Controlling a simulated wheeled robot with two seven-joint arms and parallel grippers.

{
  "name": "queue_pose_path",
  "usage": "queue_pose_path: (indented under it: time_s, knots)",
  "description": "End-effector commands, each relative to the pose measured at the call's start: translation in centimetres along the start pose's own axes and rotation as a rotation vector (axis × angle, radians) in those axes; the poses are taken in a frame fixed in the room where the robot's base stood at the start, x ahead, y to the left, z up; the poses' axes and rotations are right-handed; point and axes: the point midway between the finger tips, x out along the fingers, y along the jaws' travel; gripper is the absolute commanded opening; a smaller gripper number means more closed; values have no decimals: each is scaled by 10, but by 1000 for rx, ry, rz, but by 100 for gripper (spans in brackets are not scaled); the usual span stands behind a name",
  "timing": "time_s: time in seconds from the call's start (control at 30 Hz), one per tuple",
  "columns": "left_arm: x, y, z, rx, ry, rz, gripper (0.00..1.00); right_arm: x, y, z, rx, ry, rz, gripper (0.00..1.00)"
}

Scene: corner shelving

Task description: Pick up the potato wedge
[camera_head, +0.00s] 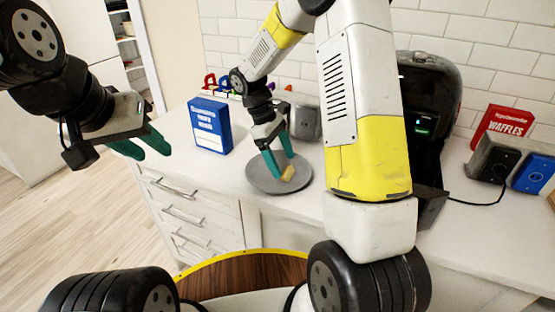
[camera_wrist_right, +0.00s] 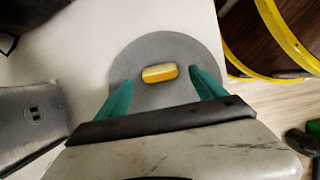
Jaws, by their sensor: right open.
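The potato wedge (camera_head: 288,173) is a small yellow piece lying on a round grey plate (camera_head: 262,184) on the white counter. It also shows in the right wrist view (camera_wrist_right: 159,73), between and just beyond the fingertips, with the plate (camera_wrist_right: 150,48) under it. My right gripper (camera_head: 279,166) is open and points down over the plate, its green fingers close to the wedge. It appears in the right wrist view (camera_wrist_right: 160,85) with nothing between its fingers. My left gripper (camera_head: 150,150) is in the air at the left, away from the counter, with its green fingers apart and empty.
A blue box (camera_head: 209,126) stands left of the plate. A grey metal appliance (camera_head: 306,121) stands behind it. The counter's front edge is close to the plate.

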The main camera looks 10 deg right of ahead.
Motion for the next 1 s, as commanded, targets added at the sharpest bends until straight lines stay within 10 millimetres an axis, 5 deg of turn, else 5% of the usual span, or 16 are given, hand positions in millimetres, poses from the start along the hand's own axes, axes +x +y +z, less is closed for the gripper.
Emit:
queue_pose_path:
  time_s: [0.2,0.43,0.77,1.0]
  knots:
    - [0,0,0,0,0,0,36,24,0,1,0,0,-1,80]
    - [0,0,0,0,0,0,36,25,0,0,0,1,0,80]
    - [0,0,0,0,0,0,36,25,0,0,1,1,0,17]
    - [0,0,0,0,0,0,36,25,0,0,1,1,0,16]
